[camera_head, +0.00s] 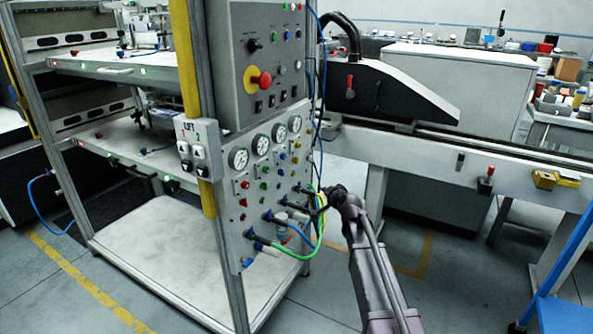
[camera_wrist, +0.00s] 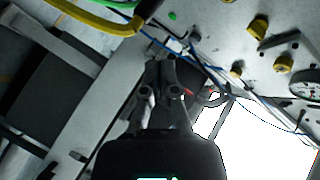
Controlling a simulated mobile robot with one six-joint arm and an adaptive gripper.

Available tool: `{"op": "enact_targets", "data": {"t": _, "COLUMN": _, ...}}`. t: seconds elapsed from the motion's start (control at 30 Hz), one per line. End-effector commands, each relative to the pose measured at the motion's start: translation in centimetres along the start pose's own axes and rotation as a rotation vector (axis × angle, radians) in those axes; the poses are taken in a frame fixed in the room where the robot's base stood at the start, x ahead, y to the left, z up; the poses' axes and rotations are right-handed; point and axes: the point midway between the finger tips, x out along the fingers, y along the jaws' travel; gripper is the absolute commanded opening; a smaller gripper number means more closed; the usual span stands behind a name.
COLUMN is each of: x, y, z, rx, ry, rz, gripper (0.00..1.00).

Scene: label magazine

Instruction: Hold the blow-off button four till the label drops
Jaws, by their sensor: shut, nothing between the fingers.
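The grey valve panel (camera_head: 262,190) carries columns of red, green, blue and yellow buttons below round gauges. The yellow buttons (camera_head: 296,152) are in the rightmost column; I cannot read which one is button four. In the wrist view, yellow buttons (camera_wrist: 258,27) and a gauge (camera_wrist: 305,84) show at the upper right. My gripper (camera_head: 322,197) is at the panel's right edge, beside the hoses and below the yellow buttons. Its fingers are together and empty in the wrist view (camera_wrist: 163,65). I cannot see that they touch any button. No label can be made out.
Blue cables (camera_wrist: 190,50) run past the fingers in the wrist view. A switch box with a red emergency stop (camera_head: 264,81) hangs above. The conveyor (camera_head: 520,174) is to the right.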

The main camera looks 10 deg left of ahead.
Motion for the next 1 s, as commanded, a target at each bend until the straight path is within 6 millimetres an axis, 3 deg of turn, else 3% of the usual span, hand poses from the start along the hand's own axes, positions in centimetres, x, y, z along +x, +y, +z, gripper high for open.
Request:
{"op": "enact_targets", "data": {"t": 0.07, "x": 0.9, "y": -1.1, "z": -0.8, "rx": 0.027, "ry": 0.031, "rz": -0.019, "gripper": 0.00}}
{"op": "enact_targets", "data": {"t": 0.23, "x": 1.2, "y": -1.6, "z": -1.3, "rx": 0.051, "ry": 0.058, "rz": -0.034, "gripper": 0.00}}
{"op": "enact_targets", "data": {"t": 0.67, "x": 1.4, "y": -1.7, "z": -1.1, "rx": 0.048, "ry": 0.056, "rz": -0.033, "gripper": 0.00}}
{"op": "enact_targets", "data": {"t": 1.0, "x": 2.9, "y": -2.9, "z": -0.1, "rx": 0.046, "ry": 0.054, "rz": -0.034, "gripper": 0.00}}
